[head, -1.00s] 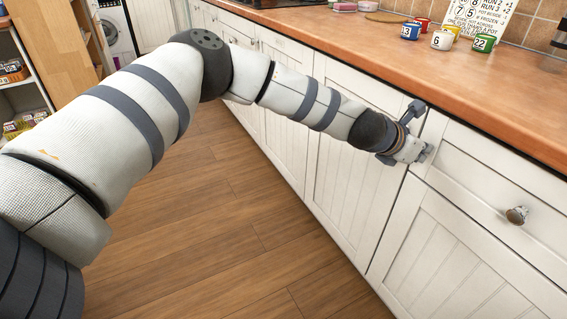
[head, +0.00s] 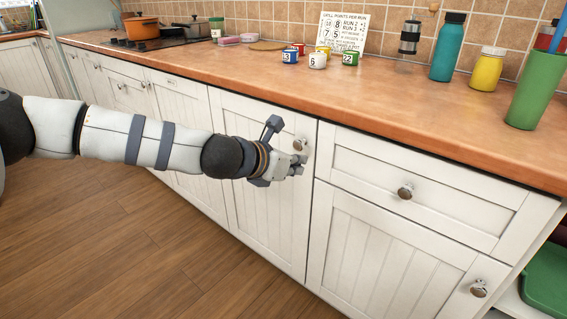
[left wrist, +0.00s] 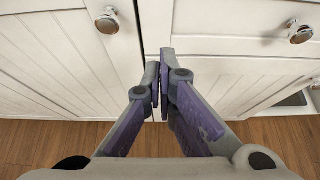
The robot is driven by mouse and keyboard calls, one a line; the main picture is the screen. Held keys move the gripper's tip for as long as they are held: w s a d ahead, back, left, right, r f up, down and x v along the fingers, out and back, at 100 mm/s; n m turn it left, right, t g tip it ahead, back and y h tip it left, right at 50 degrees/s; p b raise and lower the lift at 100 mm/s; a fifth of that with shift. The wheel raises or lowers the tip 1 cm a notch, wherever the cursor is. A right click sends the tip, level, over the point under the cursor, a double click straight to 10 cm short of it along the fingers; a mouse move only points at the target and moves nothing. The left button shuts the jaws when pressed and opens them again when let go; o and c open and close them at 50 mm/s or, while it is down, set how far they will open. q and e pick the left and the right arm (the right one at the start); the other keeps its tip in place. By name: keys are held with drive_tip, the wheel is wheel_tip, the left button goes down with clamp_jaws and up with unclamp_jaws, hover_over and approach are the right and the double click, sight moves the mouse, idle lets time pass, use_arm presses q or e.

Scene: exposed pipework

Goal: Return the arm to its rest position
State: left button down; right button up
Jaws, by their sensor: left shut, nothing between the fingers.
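My left arm comes in from the left in the head view. Its gripper (head: 298,165) is in front of the white cabinet doors, just below a round metal knob (head: 300,144). In the left wrist view the fingers (left wrist: 160,80) are closed together and empty, pointing at the seam between two cabinet fronts. The same view shows a knob (left wrist: 107,21) to the upper left and another knob (left wrist: 300,32) to the upper right. I cannot tell from these frames whether the fingers touch the cabinet. My right gripper is not in view.
The wooden counter (head: 400,110) runs above the cabinets. On it stand several small numbered mugs (head: 318,60), a printed sign (head: 342,30), a teal bottle (head: 447,48), a yellow jar (head: 487,70) and a green cup (head: 530,90). The wooden floor (head: 130,250) is clear at the lower left.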

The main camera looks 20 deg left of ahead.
use_arm(q)
drive_tip(key=s+d+f+m+g+p, duration=0.1)
drive_tip(key=s+d+f+m+g, duration=0.1)
drive_tip(key=s+f+m, duration=0.55)
drive_tip(key=s+d+f+m+g+p, duration=0.2)
drive_tip(key=s+d+f+g, duration=0.15)
drive_tip(key=s, duration=0.65)
drive_tip(key=s+d+f+m+g+p, duration=0.1)
drive_tip(key=s+d+f+m+g, duration=0.1)
drive_tip(key=s+f+m, duration=0.55)
drive_tip(key=s+a+m+g+y+p, duration=0.1)
drive_tip(key=s+m, duration=0.4)
drive_tip(key=s, duration=0.5)
drive_tip(key=s+a+m+g+y+p, duration=0.1)
drive_tip(key=s+a+m+g, duration=0.2)
drive_tip(key=s, duration=0.8)
drive_tip(key=s+a+m+g+y+p, duration=0.1)
drive_tip(key=s+a+m+g+y, duration=0.1)
drive_tip(key=s+a+m, duration=0.5)
drive_tip(key=s+r, duration=0.1)
drive_tip(key=s, duration=0.2)
drive_tip(key=shift+s+p, duration=0.35)
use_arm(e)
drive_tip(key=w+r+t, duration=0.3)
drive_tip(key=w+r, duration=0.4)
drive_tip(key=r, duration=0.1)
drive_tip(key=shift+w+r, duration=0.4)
use_arm(q)
drive_tip(key=shift+a, duration=0.1)
